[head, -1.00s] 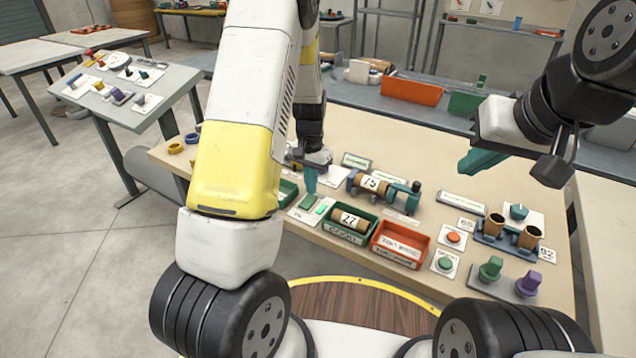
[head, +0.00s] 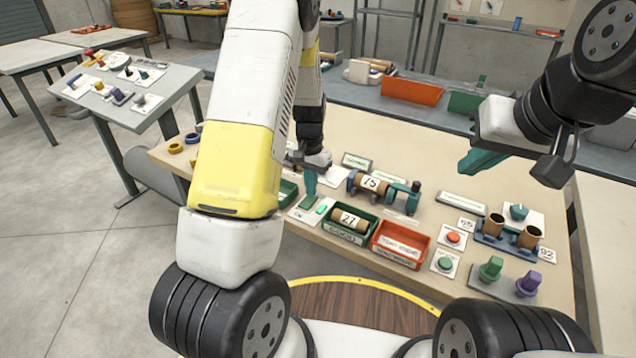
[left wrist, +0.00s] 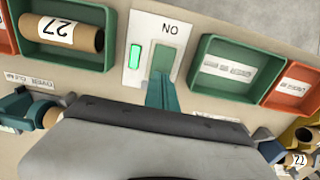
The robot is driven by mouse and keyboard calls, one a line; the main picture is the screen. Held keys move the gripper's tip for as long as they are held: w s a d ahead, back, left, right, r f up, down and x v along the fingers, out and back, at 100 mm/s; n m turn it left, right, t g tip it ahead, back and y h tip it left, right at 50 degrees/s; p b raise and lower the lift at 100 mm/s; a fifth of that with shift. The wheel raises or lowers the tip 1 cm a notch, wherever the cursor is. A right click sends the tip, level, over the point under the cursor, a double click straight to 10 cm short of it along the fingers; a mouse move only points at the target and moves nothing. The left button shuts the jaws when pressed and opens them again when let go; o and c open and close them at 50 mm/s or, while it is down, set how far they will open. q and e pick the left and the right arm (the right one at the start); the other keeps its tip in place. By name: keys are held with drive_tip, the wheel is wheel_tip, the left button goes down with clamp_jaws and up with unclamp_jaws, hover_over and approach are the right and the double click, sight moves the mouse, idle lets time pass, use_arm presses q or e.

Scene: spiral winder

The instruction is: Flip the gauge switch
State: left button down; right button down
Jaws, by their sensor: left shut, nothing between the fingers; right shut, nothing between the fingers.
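The switch is a white plate (head: 299,215) on the front part of the table. In the left wrist view it has a green rocker (left wrist: 163,58), a lit green lamp (left wrist: 135,56) and a label that reads ON upside down. My left gripper (head: 310,192) is shut, pointing down at the rocker. In the left wrist view its teal fingertips (left wrist: 161,80) overlap the near end of the rocker; I cannot tell whether they press on it. My right gripper (head: 480,163) is shut and empty, held above the table's right part.
A green tray (head: 345,239) with a tube marked 27 and an orange tray (head: 400,260) stand right of the switch. Another green tray (left wrist: 238,45) is on its other side. Buttons and knobs sit further right.

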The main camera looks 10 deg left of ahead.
use_arm(q)
drive_tip(key=shift+f, duration=0.6)
drive_tip(key=shift+r, duration=3.55)
drive_tip(key=s+r+n+t+h, duration=0.15)
drive_tip(key=s+r, duration=0.25)
drive_tip(key=r, duration=0.6)
drive_tip(key=s+d+r+n+t, duration=0.1)
drive_tip(key=s+r+t, duration=0.1)
drive_tip(key=s+r, duration=0.4)
drive_tip(key=s+d+r+n+t, duration=0.1)
drive_tip(key=s+r, duration=0.6)
drive_tip(key=s, duration=0.7)
drive_tip(key=shift+s+r+t+h, duration=0.2)
drive_tip(key=shift+t+h, duration=0.15)
drive_tip(key=shift+t, duration=0.5)
drive_tip(key=shift+d, duration=0.1)
